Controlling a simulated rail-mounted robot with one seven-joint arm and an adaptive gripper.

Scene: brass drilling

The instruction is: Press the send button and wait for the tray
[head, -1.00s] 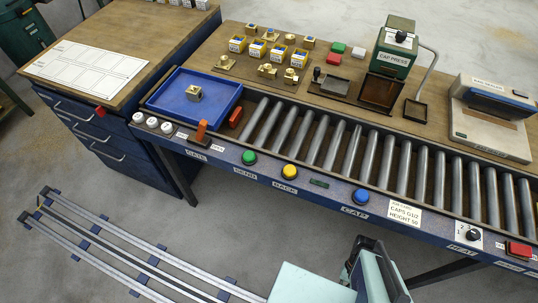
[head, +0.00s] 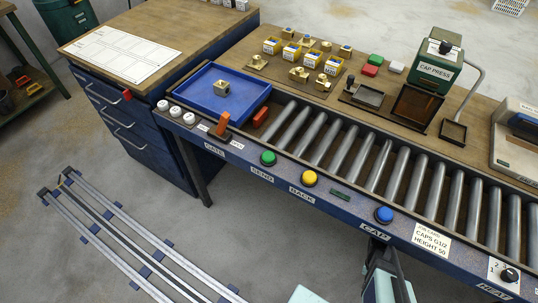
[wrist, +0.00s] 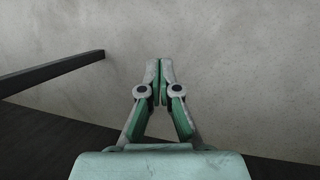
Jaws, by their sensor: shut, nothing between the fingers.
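The green send button (head: 268,158) sits on the blue front rail of the conveyor, above the label SEND. The blue tray (head: 240,93) lies at the left end of the conveyor, with one brass part (head: 221,88) in it. An orange gate lever (head: 222,122) stands at the tray's front edge. My gripper shows in the wrist view (wrist: 160,68), with its fingers closed together and nothing between them. Bare floor lies beyond it there. In the head view part of my arm shows at the bottom, below the CAP button; my fingertips cannot be made out there.
A yellow BACK button (head: 309,178) and a blue CAP button (head: 383,214) share the rail. The conveyor rollers (head: 372,160) right of the tray are empty. The cap press (head: 438,65) stands behind them. A floor rail (head: 140,240) runs at lower left.

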